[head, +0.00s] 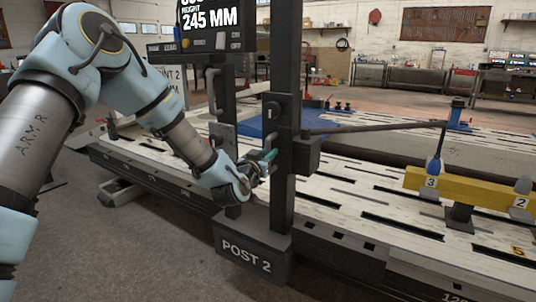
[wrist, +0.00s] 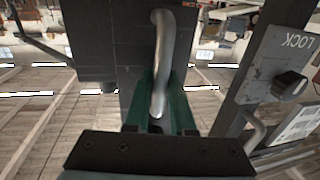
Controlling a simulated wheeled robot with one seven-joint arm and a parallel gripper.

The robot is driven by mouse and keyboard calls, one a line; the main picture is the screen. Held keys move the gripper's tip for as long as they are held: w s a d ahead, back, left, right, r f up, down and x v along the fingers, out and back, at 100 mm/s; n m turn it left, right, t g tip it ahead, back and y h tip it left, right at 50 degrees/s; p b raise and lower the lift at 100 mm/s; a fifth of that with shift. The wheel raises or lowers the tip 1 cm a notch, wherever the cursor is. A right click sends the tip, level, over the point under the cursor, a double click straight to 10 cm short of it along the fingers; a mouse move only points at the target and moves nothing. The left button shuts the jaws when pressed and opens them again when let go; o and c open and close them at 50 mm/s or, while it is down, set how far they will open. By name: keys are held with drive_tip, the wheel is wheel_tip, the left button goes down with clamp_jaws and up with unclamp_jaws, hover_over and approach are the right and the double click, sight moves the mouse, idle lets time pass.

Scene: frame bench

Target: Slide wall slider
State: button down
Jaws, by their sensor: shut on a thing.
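The slider is a dark block (head: 306,154) on the black upright post (head: 283,60) marked POST 2. A long thin arm reaches right from it to a hanging pointer. In the wrist view a curved grey metal handle (wrist: 163,50) stands out from a dark upright surface (wrist: 140,45). My gripper (head: 268,158) is at the post's left side, at about the block's height. In the wrist view its green fingers (wrist: 160,108) are shut around the lower end of the handle. The handle's grip point is mostly hidden in the head view.
A screen (head: 212,22) above reads 245 MM. A plate marked LOCK with a black knob (wrist: 290,84) is right of the handle in the wrist view. Open floor lies in front.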

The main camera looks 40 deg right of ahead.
sight(269, 117)
drive_tip(key=shift+r, duration=0.1)
wheel_tip(269, 117, up, 10)
drive_tip(key=p, duration=0.3)
drive_tip(key=shift+r+p, duration=0.25)
drive_tip(key=shift+p, duration=0.1)
drive_tip(key=c, duration=0.8)
unclamp_jaws()
drive_tip(key=shift+f, duration=0.1)
drive_tip(key=shift+o, duration=0.2)
drive_tip(key=v, duration=1.1)
drive_tip(key=shift+b, duration=0.3)
drive_tip(key=shift+d, duration=0.1)
